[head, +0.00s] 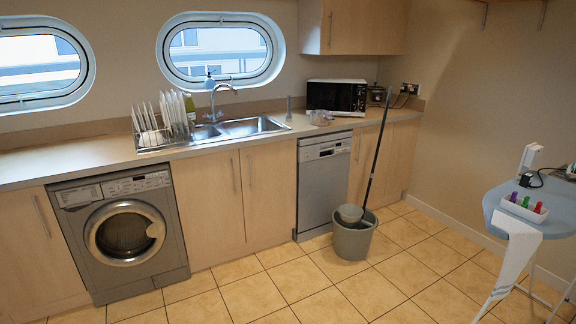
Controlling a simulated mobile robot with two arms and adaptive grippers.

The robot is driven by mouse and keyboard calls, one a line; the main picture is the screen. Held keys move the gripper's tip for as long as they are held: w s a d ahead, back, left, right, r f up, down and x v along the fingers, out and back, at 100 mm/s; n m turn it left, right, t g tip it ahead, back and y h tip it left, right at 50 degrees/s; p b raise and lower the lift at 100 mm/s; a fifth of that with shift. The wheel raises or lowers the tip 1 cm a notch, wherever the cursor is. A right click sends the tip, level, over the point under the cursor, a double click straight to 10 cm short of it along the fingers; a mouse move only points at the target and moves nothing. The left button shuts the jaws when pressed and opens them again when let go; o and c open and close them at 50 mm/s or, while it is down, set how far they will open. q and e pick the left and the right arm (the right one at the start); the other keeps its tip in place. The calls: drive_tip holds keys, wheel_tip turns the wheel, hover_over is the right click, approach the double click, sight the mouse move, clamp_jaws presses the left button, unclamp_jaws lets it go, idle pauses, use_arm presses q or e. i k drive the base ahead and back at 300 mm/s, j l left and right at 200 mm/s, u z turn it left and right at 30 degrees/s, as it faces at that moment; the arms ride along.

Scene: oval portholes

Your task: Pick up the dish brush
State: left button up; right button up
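Neither of my grippers is in view.
A grey bucket (352,238) with a mop stands on the floor before the dishwasher (323,185). A blue ironing board (545,205) is at the right. The tiled floor (290,280) is otherwise clear.

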sight(288, 119)
drive_tip(key=i+z, duration=0.1)
drive_tip(key=i, duration=2.3)
